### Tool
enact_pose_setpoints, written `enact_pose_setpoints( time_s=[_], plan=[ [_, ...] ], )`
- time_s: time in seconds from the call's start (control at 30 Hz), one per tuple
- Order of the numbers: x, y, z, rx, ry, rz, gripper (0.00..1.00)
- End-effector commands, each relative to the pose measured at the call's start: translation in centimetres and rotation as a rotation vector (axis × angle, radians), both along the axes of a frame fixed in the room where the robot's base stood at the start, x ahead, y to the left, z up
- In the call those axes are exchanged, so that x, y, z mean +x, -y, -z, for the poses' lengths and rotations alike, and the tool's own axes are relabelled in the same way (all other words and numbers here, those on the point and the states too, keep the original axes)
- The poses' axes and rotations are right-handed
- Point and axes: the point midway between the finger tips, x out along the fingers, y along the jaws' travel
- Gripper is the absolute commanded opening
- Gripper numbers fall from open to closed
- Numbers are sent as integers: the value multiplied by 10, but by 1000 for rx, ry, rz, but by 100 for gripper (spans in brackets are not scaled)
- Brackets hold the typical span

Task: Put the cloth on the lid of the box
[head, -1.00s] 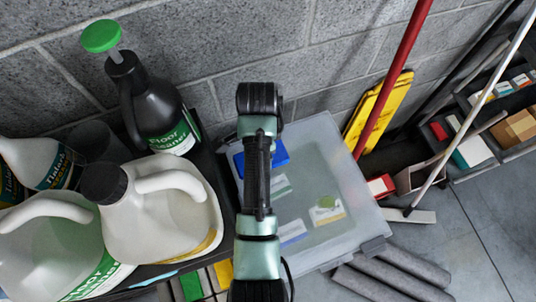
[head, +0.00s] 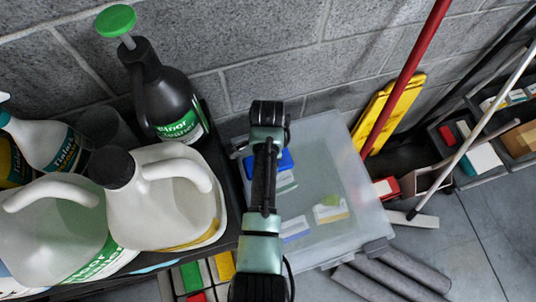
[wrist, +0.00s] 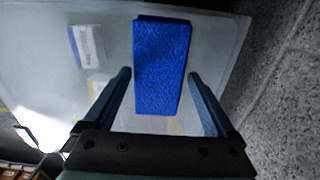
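The blue cloth (head: 284,160) is a thick folded rectangle over the back left part of the lid, partly hidden behind my arm in the head view. The box has a translucent lid (head: 343,178), with pale labels showing through it. In the wrist view the cloth (wrist: 161,65) lies between the two fingers of my gripper (wrist: 160,73), with a fingertip close against each long edge. The lid (wrist: 215,25) fills the background there. I cannot tell whether the cloth touches the lid. My fingers are hidden in the head view.
White jugs (head: 165,205) and a dark green-capped bottle (head: 165,95) stand on a shelf left of the box. A block wall rises behind. A red pole (head: 407,75), yellow sign (head: 390,108) and mop (head: 410,218) are right. Grey rolls (head: 385,275) lie in front.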

Motion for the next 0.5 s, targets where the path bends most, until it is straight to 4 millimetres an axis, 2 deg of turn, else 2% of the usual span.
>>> enact_pose_setpoints(
  time_s=[0.3, 0.37, 0.5],
  plan=[
    [0, 0, -3, 0, 0, 0, 100],
    [0, 0, -7, 0, 2, 0, 100],
    [1, 0, -26, 0, 4, 0, 100]
  ],
)
